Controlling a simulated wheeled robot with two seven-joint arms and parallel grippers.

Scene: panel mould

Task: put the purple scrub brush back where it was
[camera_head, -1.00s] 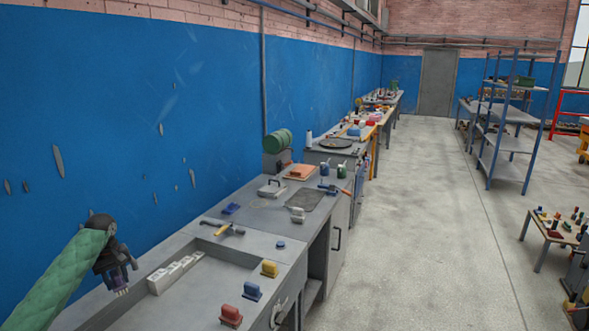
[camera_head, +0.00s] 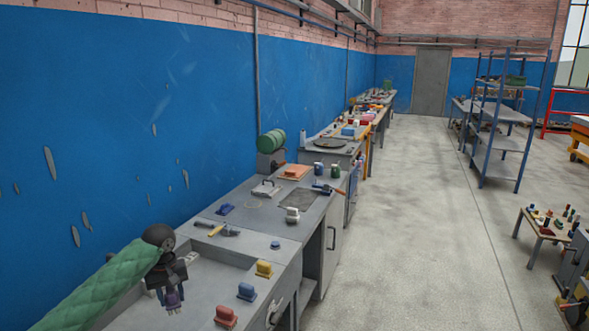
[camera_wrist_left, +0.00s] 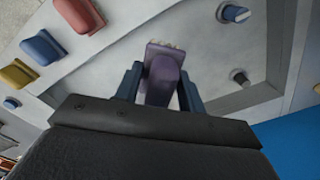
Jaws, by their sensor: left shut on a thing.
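The purple scrub brush (camera_wrist_left: 160,85) is held between the two blue fingers of my left gripper (camera_wrist_left: 160,88) in the left wrist view. Its pale bristles show at the far end. In the head view the brush (camera_head: 173,300) hangs below my left gripper (camera_head: 168,290), over the sunken grey mould area of the bench (camera_head: 215,280). It looks clear of the surface, but the height is hard to tell. My right gripper is not in view.
Red (camera_head: 226,316), blue (camera_head: 246,291) and yellow (camera_head: 264,269) brushes stand along the bench's front edge. A yellow-handled hammer (camera_head: 218,230) lies behind the sunken area. A blue block (camera_head: 225,209) lies further back.

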